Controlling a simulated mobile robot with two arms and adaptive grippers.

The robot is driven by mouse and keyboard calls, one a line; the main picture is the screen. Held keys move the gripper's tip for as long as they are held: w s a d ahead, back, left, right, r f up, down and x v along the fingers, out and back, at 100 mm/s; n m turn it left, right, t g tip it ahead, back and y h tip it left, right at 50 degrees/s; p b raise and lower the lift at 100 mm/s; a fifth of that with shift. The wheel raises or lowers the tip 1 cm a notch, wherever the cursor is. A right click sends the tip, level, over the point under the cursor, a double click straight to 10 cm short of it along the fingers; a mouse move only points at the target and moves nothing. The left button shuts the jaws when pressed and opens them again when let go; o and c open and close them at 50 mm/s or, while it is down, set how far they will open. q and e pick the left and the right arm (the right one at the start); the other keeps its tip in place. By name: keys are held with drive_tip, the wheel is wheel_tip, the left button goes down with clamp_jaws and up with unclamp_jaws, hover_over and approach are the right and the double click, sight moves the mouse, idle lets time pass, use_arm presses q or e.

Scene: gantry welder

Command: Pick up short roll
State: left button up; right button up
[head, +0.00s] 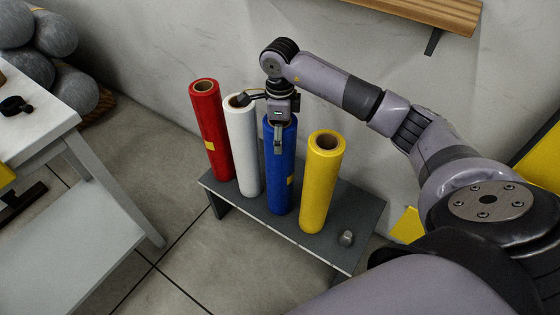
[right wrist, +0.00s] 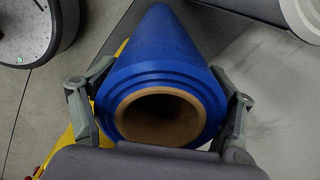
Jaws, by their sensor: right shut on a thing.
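Four upright rolls stand in a row on a low dark grey bench (head: 350,203): a red roll (head: 209,130), a white roll (head: 243,150), a blue roll (head: 280,175) and a yellow roll (head: 322,185). My right gripper (head: 279,132) is at the top of the blue roll and shut on it from above. In the right wrist view its two fingers (right wrist: 160,112) press on opposite sides of the blue roll (right wrist: 165,45), near its open cardboard core. The blue roll looks upright, its base at the bench top. My left gripper is not in view.
A small grey object (head: 346,238) lies on the bench's right end. A light table (head: 40,118) with a small black item stands at left, grey cylinders (head: 50,35) behind it. A wooden shelf (head: 430,10) hangs on the wall above. Floor between table and bench is clear.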

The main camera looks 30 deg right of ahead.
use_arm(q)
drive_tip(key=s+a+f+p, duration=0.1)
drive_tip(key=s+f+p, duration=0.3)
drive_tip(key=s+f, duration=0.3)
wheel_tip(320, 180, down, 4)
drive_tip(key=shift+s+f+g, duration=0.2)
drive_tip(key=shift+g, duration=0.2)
use_arm(e)
wheel_tip(320, 180, up, 20)
drive_tip(key=shift+r, duration=0.15)
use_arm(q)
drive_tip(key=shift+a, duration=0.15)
use_arm(e)
drive_tip(key=shift+w, duration=0.1)
